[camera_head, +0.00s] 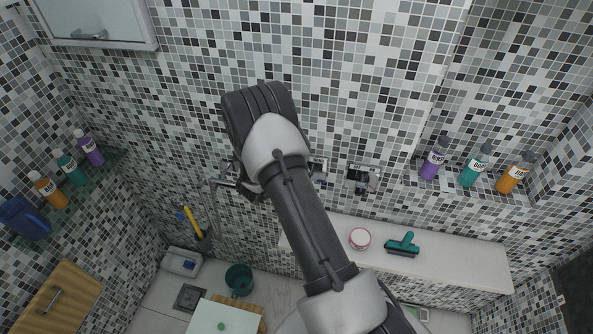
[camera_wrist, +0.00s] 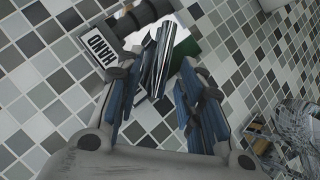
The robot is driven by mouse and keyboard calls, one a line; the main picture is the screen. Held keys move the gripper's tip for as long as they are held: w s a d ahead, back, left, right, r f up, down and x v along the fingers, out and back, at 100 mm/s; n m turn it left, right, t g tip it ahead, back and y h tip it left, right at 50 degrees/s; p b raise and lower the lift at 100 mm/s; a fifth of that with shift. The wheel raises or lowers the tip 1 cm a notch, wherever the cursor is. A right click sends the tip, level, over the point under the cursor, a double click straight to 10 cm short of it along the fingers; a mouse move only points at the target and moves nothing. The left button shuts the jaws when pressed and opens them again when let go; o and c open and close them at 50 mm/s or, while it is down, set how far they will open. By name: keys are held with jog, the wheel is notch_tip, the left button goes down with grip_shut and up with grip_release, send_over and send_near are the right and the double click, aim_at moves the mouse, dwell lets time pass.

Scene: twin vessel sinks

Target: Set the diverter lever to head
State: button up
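In the wrist view, a chrome lever (camera_wrist: 157,58) sticks out from a wall fitting between the fingertips of my gripper (camera_wrist: 160,78). The fingers are blue-padded and spread, with a gap visible on both sides of the lever. Whether either pad touches it I cannot tell. A white label reading HAND (camera_wrist: 99,46), upside down in this view, sits to the left of the lever. A green patch (camera_wrist: 184,52) shows to its right, partly hidden.
A ledge (camera_head: 450,262) below holds a round tub (camera_head: 360,239) and a teal squeegee-like tool (camera_head: 403,245). Bottles (camera_head: 475,165) stand on the right shelf. A chrome wall fitting (camera_head: 222,182) is left of my arm.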

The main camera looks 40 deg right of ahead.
jog(key=v, duration=1.1)
jog(key=shift+a+r, duration=0.2)
jog(key=shift+a, duration=0.15)
jog(key=shift+s, duration=0.1)
jog(key=w+a+r+t+y+b, duration=0.45)
jog(key=w+a+y+b, duration=0.2)
jog(key=a, duration=0.25)
jog(key=s+a+r+n+y+b, duration=0.2)
jog(key=s+a+r+y+b, duration=0.3)
jog(key=a, duration=0.4)
jog(key=s+a+n+g+b, duration=0.1)
jog(key=s+a+b, duration=0.15)
jog(key=s, duration=0.35)
jog(key=s+a+n+b, duration=0.1)
jog(key=s+a+b, duration=0.1)
jog(key=s+b, duration=0.3)
jog(key=s+d+f+g+b, duration=0.1)
jog(key=s+d+f+b, duration=0.1)
jog(key=s, duration=0.7)
jog(key=s+d+f+g+h+b, duration=0.1)
jog(key=s+d+f+g+b, duration=0.1)
jog(key=s+f, duration=0.3)
jog(key=s, duration=0.4)
jog(key=shift+d+b, duration=0.15)
jog(key=shift+b, duration=0.15)
